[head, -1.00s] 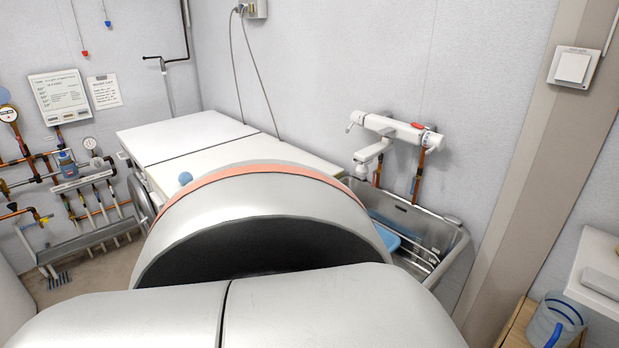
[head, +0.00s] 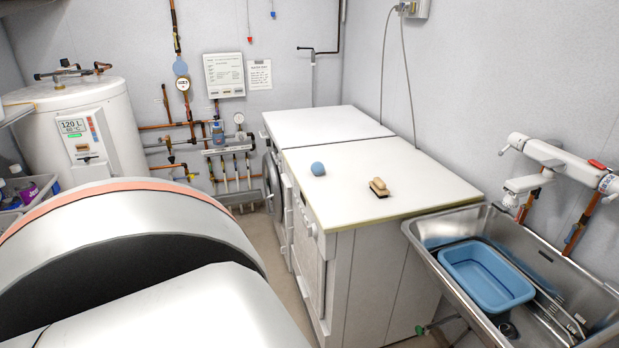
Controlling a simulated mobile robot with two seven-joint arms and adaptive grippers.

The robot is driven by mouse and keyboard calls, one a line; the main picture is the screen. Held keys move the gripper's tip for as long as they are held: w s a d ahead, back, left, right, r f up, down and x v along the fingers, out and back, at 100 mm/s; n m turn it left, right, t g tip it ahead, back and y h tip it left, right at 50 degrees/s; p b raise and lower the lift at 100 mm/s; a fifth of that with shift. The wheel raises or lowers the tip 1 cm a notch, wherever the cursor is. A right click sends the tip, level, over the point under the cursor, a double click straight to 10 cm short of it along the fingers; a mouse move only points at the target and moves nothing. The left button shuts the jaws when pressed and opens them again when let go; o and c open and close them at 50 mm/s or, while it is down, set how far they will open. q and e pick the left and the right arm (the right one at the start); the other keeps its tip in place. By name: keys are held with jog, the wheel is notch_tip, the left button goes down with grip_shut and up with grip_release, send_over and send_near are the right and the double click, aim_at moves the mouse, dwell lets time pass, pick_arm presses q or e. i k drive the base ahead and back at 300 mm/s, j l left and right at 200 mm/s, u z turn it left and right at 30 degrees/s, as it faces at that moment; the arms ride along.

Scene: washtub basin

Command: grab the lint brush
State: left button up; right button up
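A small brush-like block (head: 378,187) with a tan wooden top and a darker underside lies on the white counter top (head: 425,180), near its front middle. It looks like the lint brush, though it is small in the head view. A blue ball (head: 318,169) sits on the same top to its left. A large grey arm link of mine with an orange band fills the lower left, well apart from the brush. Neither gripper shows in the head view.
A steel sink (head: 440,262) with a blue basin (head: 486,276) stands right of the counter, below a white wall tap (head: 560,165). A white water heater (head: 85,125) stands at the left, beside wall pipes. Most of the counter top is clear.

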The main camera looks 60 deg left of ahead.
aim_at(379, 188)
jog(key=u, duration=1.35)
jog(key=i+j+z, duration=0.1)
jog(key=j+z, duration=0.2)
jog(key=z, duration=0.2)
jog(key=j+z, duration=0.7)
jog(key=j, duration=0.65)
